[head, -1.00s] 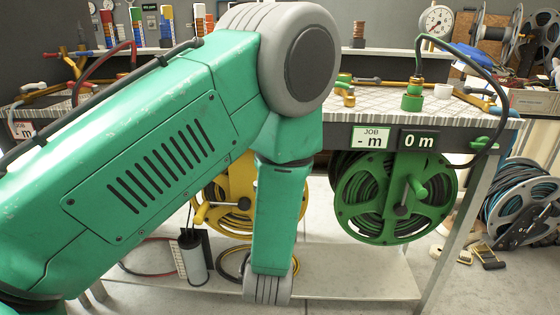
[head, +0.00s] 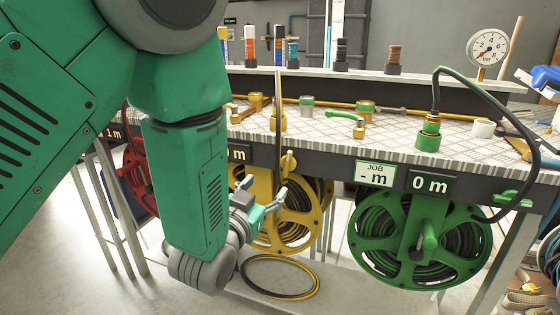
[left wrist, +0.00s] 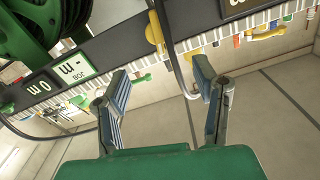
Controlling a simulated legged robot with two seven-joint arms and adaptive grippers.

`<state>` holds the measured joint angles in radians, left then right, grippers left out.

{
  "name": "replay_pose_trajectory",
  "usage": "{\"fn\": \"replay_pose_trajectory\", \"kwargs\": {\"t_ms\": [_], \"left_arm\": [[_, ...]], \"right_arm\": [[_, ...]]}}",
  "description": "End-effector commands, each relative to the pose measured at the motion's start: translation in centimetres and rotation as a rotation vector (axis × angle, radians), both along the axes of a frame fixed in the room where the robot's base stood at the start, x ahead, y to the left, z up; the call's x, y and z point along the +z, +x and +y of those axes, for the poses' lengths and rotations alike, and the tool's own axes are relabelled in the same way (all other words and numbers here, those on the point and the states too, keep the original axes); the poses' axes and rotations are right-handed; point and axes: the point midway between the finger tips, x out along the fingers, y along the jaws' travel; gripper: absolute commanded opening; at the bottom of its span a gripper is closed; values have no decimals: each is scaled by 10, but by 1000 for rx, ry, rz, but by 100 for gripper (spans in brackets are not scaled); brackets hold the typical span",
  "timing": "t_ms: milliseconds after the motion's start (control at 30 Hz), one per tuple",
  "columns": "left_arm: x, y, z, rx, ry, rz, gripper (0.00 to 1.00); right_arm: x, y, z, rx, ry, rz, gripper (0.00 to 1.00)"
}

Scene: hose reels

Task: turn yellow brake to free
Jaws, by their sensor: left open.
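The yellow brake (head: 288,163) is a small yellow lever on the front edge of the bench, above the yellow hose reel (head: 312,215). It also shows in the left wrist view (left wrist: 154,32), just beyond my fingers near the top. My left gripper (head: 261,196) is in front of the yellow reel, a little below and left of the brake, apart from it. In the left wrist view the two fingers (left wrist: 160,78) are spread with nothing between them. My left forearm hides part of the yellow reel's surroundings. My right gripper is not in view.
A green reel (head: 365,240) hangs to the right, with a green brake (head: 512,199) on the bench edge. A red reel (head: 136,180) is at the left. A dark hose hangs beside the yellow brake. A coiled hose (head: 280,292) lies on the lower shelf.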

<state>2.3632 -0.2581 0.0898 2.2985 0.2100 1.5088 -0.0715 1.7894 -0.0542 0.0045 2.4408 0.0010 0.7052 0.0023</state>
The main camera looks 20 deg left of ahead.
Motion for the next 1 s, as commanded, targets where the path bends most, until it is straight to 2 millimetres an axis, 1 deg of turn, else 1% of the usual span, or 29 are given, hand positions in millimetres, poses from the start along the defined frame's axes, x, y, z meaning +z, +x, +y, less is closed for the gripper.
{"fn": "replay_pose_trajectory", "kwargs": {"t_ms": [167, 367, 500, 600, 700, 800, 1000], "left_arm": [[1, 28, -7, 1, 6, -5, 55], [2, 72, -16, 1, 14, -8, 55], [1, 99, -16, 0, 13, -5, 55], [1, 114, -13, 1, 12, -5, 55], [0, 124, -11, 2, 8, -4, 55], [1, 130, -10, 1, 7, -4, 55], [3, 132, -14, 1, 12, -3, 55]], "right_arm": [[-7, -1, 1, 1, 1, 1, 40], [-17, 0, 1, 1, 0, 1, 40], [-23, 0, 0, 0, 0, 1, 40], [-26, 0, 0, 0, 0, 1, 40], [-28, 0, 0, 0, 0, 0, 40], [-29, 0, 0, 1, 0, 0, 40], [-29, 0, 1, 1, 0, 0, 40]]}}
